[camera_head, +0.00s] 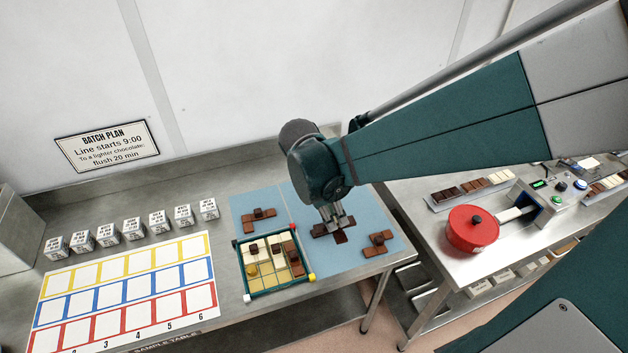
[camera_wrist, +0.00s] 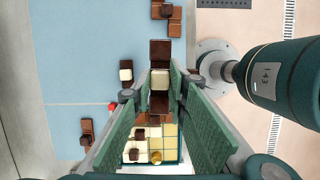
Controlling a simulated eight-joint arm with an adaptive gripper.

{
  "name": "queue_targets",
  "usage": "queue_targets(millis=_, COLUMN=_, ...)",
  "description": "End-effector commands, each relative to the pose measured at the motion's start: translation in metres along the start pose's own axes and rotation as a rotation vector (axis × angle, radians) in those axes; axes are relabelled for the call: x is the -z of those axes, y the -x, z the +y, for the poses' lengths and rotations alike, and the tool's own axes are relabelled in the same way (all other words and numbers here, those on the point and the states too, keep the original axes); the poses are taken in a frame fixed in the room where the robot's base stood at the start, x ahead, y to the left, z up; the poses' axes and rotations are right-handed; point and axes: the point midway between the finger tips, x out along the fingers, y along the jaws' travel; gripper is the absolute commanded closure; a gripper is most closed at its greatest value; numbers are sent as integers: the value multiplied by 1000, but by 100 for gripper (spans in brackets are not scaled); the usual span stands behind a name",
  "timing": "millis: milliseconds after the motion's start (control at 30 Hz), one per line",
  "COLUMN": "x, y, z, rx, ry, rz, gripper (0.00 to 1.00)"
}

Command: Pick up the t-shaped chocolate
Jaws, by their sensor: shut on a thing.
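My gripper (camera_head: 335,220) points down over the blue mat at the right of the tray. Its fingers, green-padded in the wrist view (camera_wrist: 160,85), are shut on a dark brown chocolate with a cream square in its middle (camera_wrist: 160,80). In the head view the held chocolate (camera_head: 341,237) shows as a dark bar with a short stem, like a T. The fingers hide part of it. I cannot tell whether it is clear of the mat.
A tray (camera_head: 247,291) with cream, yellow and brown pieces stands at the left. Other brown chocolates lie on the mat at right (camera_head: 379,240), at left (camera_head: 259,214) and beside my gripper (camera_wrist: 126,73). A red pot (camera_head: 472,233) stands on the right table.

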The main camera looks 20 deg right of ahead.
Motion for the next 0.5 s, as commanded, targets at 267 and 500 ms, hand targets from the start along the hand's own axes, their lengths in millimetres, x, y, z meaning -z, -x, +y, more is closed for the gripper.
queue_targets(millis=267, x=-7, y=21, z=0, rx=0, ry=0, rz=0, gripper=96)
queue_targets(millis=500, x=-7, y=22, z=0, rx=0, ry=0, rz=0, gripper=96)
